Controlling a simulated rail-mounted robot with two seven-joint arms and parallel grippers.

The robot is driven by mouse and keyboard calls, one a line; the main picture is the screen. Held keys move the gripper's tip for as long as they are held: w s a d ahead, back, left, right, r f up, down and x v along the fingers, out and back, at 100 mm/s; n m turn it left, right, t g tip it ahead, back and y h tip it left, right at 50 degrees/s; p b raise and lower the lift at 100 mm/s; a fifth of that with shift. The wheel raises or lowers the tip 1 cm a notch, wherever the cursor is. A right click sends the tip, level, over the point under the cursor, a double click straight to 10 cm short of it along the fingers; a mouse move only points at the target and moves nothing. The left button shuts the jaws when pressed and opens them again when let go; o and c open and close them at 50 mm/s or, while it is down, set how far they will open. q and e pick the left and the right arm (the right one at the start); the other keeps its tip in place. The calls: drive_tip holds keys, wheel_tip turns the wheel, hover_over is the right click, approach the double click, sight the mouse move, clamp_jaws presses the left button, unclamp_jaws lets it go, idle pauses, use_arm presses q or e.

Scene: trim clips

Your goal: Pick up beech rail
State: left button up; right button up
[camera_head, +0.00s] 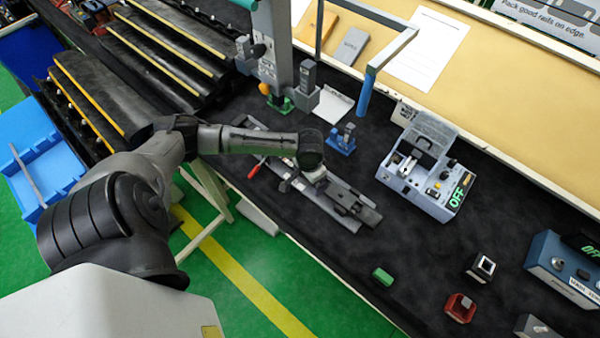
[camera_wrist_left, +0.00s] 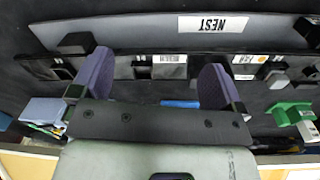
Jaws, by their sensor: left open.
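No pale, wood-coloured rail is plain in either view, so I cannot tell which piece is the beech rail. Finger contact cannot be told. My right gripper is not in view.
Black racks with yellow-edged strips (camera_head: 95,103) stand at the left. A grey post (camera_head: 273,45), a blue clamp block (camera_head: 342,138) and a grey box reading OFF (camera_head: 425,185) surround the fixture. A green block (camera_head: 383,276) and a red piece (camera_head: 460,307) lie toward the front.

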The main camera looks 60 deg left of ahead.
use_arm(q)
drive_tip(key=a, duration=0.2)
drive_tip(key=w+a+n+b, duration=0.1)
drive_tip(key=a, duration=0.1)
drive_tip(key=w+a+n, duration=0.1)
drive_tip(key=a, duration=0.2)
drive_tip(key=shift+r+y+b, duration=0.2)
drive_tip(key=shift+y+b, duration=0.1)
drive_tip(key=shift+a+f+n, duration=0.4)
drive_tip(key=shift+a+f, duration=0.15)
drive_tip(key=shift+a, duration=0.05)
drive_tip(key=shift+d+f, duration=0.1)
drive_tip(key=shift+f, duration=1.55)
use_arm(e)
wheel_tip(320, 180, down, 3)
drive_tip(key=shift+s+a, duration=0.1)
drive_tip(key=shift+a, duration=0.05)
use_arm(q)
drive_tip(key=shift+w, duration=0.1)
drive_tip(key=c, duration=1.2)
